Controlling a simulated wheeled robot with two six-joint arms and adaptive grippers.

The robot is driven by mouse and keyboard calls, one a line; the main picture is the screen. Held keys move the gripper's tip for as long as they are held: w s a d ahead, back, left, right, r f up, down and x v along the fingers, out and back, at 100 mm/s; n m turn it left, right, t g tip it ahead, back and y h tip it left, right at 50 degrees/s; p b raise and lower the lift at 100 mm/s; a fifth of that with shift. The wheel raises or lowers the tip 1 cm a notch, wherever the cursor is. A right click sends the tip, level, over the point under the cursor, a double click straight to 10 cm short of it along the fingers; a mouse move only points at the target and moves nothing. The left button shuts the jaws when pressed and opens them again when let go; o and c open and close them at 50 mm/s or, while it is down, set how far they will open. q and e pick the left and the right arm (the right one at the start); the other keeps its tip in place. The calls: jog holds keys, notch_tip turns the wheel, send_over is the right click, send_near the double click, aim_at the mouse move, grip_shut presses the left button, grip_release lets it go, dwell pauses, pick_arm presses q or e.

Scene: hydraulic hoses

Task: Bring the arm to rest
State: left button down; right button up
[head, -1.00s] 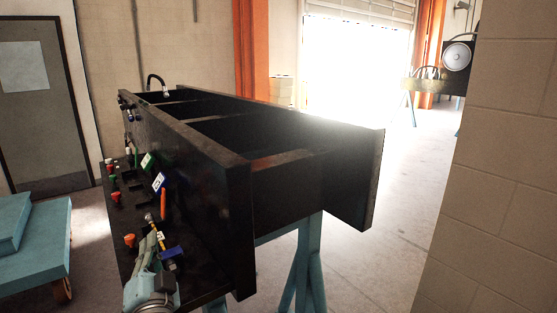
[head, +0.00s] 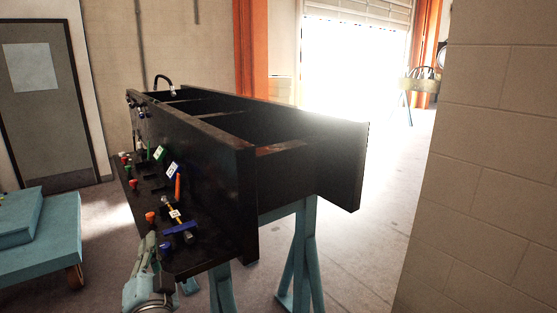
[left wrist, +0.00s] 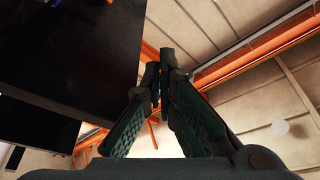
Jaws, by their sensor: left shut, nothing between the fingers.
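My left gripper (head: 148,245) is at the bottom left of the head view, in front of the near edge of a black bench-like frame (head: 215,178). In the left wrist view its two dark fingers (left wrist: 158,68) come together at the tips with nothing between them. The frame's dark underside or panel (left wrist: 75,50) fills the upper left of that view, apart from the fingers. My right gripper is not in view.
The frame's front shelf carries red, green and blue caps (head: 166,250) and small tags. Blue trestle legs (head: 300,255) stand below it. A blue cart (head: 40,235) is at left, a block wall (head: 490,180) at right. Floor between frame and wall is clear.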

pick_arm(q)
jog(key=w+d+f+g+h+b, duration=0.1)
jog(key=w+d+f+g+h, duration=0.15)
jog(key=f, duration=0.75)
jog(key=w+d+f+g+h, duration=0.1)
jog(key=d+f+h, duration=0.2)
jog(key=f, duration=0.7)
jog(key=s+f+n+g+h+b, duration=0.1)
jog(key=s+f+g, duration=0.35)
jog(key=f, duration=0.95)
jog(key=s+f+n+g+h+b, duration=0.15)
jog(key=s+f, duration=0.55)
jog(key=f, duration=0.8)
jog(key=s+a+f+n+g+b, duration=0.25)
jog(key=s+f+g, duration=0.25)
jog(key=s+f, duration=1.5)
jog(key=s+a+f+g+b, duration=0.1)
jog(key=s+a+f, duration=0.1)
jog(key=s, duration=0.8)
jog(key=s+a+f+g+b, duration=0.1)
jog(key=s+g, duration=0.1)
jog(key=s, duration=0.9)
jog(key=shift+a+f+y, duration=0.3)
jog(key=shift+a+f, duration=0.1)
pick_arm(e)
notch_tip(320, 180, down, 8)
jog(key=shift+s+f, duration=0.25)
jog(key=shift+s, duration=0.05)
pick_arm(q)
jog(key=shift+g, duration=0.25)
